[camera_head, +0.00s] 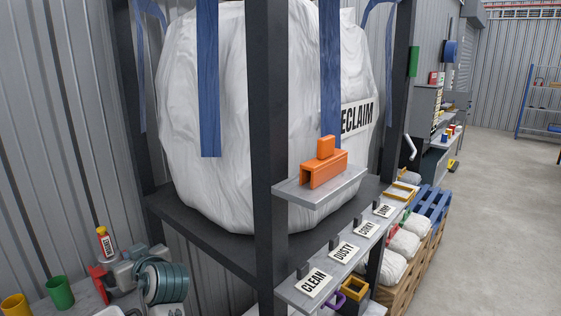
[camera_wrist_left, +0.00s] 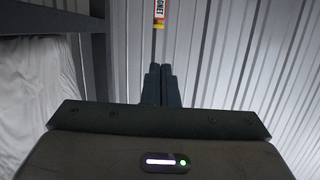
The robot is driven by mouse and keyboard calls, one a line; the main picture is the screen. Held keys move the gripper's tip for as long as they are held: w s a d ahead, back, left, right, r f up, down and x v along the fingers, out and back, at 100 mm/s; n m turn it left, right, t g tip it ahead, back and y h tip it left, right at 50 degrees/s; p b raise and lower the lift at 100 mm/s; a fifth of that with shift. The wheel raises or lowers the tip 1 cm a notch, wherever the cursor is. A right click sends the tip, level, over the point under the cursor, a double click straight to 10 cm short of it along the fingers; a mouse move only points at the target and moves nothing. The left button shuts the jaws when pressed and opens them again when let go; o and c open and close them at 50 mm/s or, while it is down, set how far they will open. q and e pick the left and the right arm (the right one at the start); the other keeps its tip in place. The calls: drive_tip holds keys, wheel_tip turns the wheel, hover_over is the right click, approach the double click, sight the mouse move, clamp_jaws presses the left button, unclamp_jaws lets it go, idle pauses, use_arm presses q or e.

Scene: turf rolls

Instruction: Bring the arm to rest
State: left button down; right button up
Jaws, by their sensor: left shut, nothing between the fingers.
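My left gripper (camera_wrist_left: 160,72) shows in the left wrist view. Its two dark fingers are together, with nothing between them. They point toward the corrugated metal wall (camera_wrist_left: 215,50), below a small red and yellow item with a white label (camera_wrist_left: 159,14). I cannot clearly make out the left gripper in the head view. My right gripper is in neither view.
A large white bulk bag (camera_head: 240,120) hangs in a dark frame (camera_head: 268,200). An orange block (camera_head: 323,170) sits on a small grey shelf (camera_head: 300,197). Labelled ledges and sacks line the right side. Cups (camera_head: 60,292) stand lower left. Open floor (camera_head: 500,220) is at right.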

use_arm(q)
drive_tip(key=s+f+m+g+h, duration=0.1)
drive_tip(key=s+f+m+h, duration=0.2)
drive_tip(key=s+f, duration=0.6)
drive_tip(key=s+f+m+g+h, duration=0.25)
drive_tip(key=s+f, duration=0.45)
drive_tip(key=f, duration=0.5)
drive_tip(key=s+d+f+m+g+h, duration=0.1)
drive_tip(key=s+d+f+m+h, duration=0.15)
drive_tip(key=s, duration=0.75)
drive_tip(key=s+d+f+m+g+h, duration=0.2)
drive_tip(key=s+d+f, duration=0.2)
drive_tip(key=s, duration=0.5)
drive_tip(key=a+f+g, duration=0.1)
drive_tip(key=a+f, duration=0.2)
drive_tip(key=f, duration=2.8)
drive_tip(key=s+a+f+g, duration=0.1)
drive_tip(key=s+f, duration=1.7)
drive_tip(key=s, duration=0.1)
drive_tip(key=shift+a+f, duration=0.2)
drive_tip(key=shift+f, duration=0.2)
